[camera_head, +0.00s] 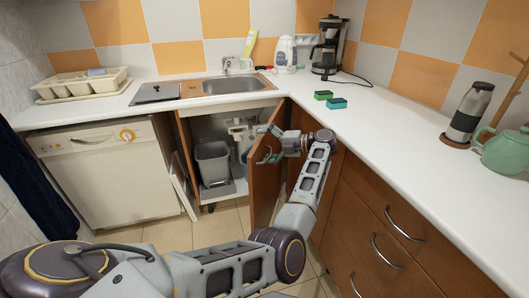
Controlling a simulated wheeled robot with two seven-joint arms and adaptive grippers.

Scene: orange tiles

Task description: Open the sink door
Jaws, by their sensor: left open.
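The sink cabinet below the sink (236,85) stands open. Its brown right-hand door (263,188) is swung outward, and I see it at a steep angle. Inside are a grey bin (213,162) and white drain pipes. My left gripper (265,145) is open at the upper part of this door, with its fingers toward the cabinet opening. I cannot tell whether the fingers touch the door. My left arm crosses the lower picture and hides part of the floor and the cabinets. My right gripper is not in view.
A pale panel (183,186) stands out at the opening's left side, beside the white dishwasher (105,175). Drawers with metal handles (386,252) line the right.

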